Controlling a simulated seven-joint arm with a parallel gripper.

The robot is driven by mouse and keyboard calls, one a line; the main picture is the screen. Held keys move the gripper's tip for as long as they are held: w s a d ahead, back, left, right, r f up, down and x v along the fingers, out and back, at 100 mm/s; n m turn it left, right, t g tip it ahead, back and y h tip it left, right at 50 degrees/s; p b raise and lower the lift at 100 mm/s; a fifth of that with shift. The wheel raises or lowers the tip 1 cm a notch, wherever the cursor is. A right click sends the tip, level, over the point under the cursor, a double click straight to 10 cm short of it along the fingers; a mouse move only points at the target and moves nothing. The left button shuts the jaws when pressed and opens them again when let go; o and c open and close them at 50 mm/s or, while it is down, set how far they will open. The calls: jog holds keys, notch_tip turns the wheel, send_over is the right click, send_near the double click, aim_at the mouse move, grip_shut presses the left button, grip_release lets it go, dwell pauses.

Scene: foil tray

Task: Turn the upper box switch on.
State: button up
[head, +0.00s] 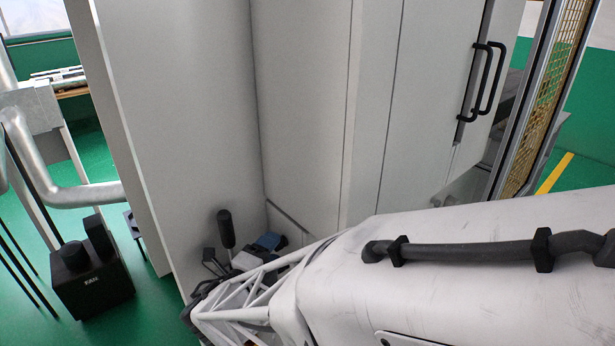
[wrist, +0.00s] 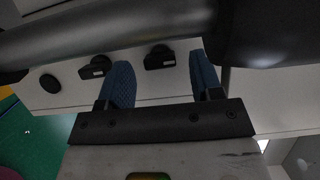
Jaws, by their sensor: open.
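In the wrist view, a pale panel carries two black labelled switch-like parts, a left one (wrist: 95,67) and a right one (wrist: 160,57), and a round black knob (wrist: 49,83) farther left. I cannot tell which of them is the upper box switch or how it is set. My gripper (wrist: 163,78) has two blue fingers spread wide, with nothing seen held between them. The right part shows between the fingers; the left one is just beside the left finger. Contact cannot be told. In the head view my gripper (head: 268,242) is partly hidden behind my arm, low by the grey cabinet.
A tall grey cabinet (head: 190,120) fills the middle, with black door handles (head: 487,82) at right. A thick dark bar (wrist: 110,30) crosses the top of the wrist view. A black box (head: 90,285) stands at left. Green floor (head: 150,315) is bare beside it.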

jog(key=shift+w+d, duration=0.2)
jog(key=shift+w, duration=0.25)
jog(key=shift+c, duration=0.2)
jog(key=c, duration=0.9)
jog(key=shift+m, duration=0.3)
jog(key=shift+f+m+t+h, duration=0.15)
jog(key=shift+m+t+h, duration=0.45)
jog(key=shift+m, duration=1.3)
